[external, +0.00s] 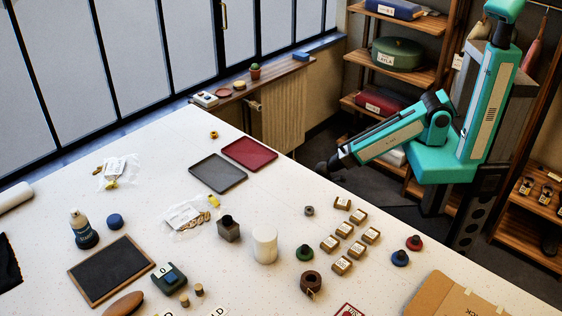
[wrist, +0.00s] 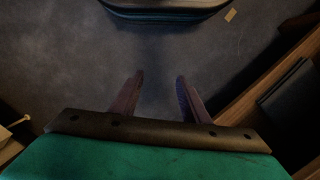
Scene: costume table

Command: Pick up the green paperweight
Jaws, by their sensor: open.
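The green paperweight (external: 305,252) is a round dark-green piece with a small knob. It stands on the white table (external: 150,150) in the external view, left of the small labelled wooden blocks. It does not show in the wrist view. My gripper (external: 323,168) is beyond the table's far right edge, well apart from the paperweight. In the wrist view my gripper (wrist: 160,76) has its two fingers spread with nothing between them, over dark floor.
Near the green paperweight are a brown ring-shaped roll (external: 311,283), a white cylinder (external: 265,245) and several wooden blocks (external: 342,265). Similar blue (external: 400,258) and red (external: 414,243) pieces stand to the right. Trays (external: 218,173) lie farther back. A cardboard piece (external: 455,297) lies at front right.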

